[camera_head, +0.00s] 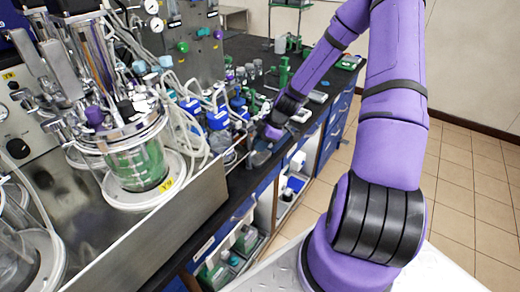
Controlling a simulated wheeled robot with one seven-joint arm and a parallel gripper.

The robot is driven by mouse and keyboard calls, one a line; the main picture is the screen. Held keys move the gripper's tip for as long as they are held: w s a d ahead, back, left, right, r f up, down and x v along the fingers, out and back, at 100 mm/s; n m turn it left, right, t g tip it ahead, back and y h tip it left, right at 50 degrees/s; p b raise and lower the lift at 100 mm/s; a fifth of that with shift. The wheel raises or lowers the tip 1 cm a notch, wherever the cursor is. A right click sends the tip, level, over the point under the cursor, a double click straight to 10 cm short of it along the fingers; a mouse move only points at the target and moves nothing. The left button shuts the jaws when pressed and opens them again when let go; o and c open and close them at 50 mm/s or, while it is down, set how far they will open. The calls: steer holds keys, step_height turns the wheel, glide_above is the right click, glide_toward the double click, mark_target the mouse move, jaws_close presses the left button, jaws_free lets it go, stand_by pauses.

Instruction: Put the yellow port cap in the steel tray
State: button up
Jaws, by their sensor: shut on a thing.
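My purple and black arm reaches over the far part of the bench, and my gripper (260,156) points down low over the black bench top. The gripper is small and dark in this view. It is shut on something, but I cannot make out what. I cannot pick out the yellow port cap anywhere; it may be hidden in or behind the gripper.
A glass bioreactor (138,160) with green liquid stands at the left behind a steel wall (170,225). Pale tubes (190,140) and blue devices (218,119) crowd the bench left of my gripper. The black bench top (235,195) has an open front edge. Tiled floor lies right.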

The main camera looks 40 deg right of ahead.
steer(key=shift+f, duration=1.3)
steer(key=o, duration=0.9)
steer(key=shift+f, duration=0.1)
